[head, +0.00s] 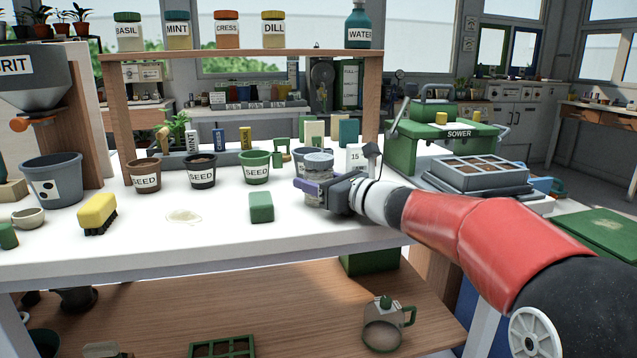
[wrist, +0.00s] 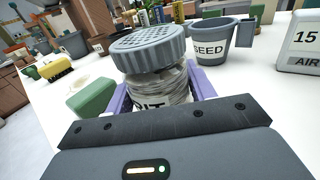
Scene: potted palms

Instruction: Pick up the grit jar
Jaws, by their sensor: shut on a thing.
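The grit jar (head: 319,166) is clear with a grey lid and stands upright near the right part of the white bench. In the wrist view the jar (wrist: 160,82) shows a ribbed grey lid and a label partly hidden, with "IT" readable. My gripper (head: 318,188) reaches in from the right, its purple fingers closed around the jar's body. In the wrist view the fingers of my gripper (wrist: 163,100) lie on both sides of the jar below its lid. I cannot tell whether the jar's base touches the bench.
A grey SEED pot (wrist: 215,45) stands close behind the jar. A green block (head: 261,207) lies to the left, with a yellow brush (head: 98,213) farther left. The green sower (head: 445,138) and a seed tray (head: 478,173) are at right. A wooden shelf (head: 230,55) spans above.

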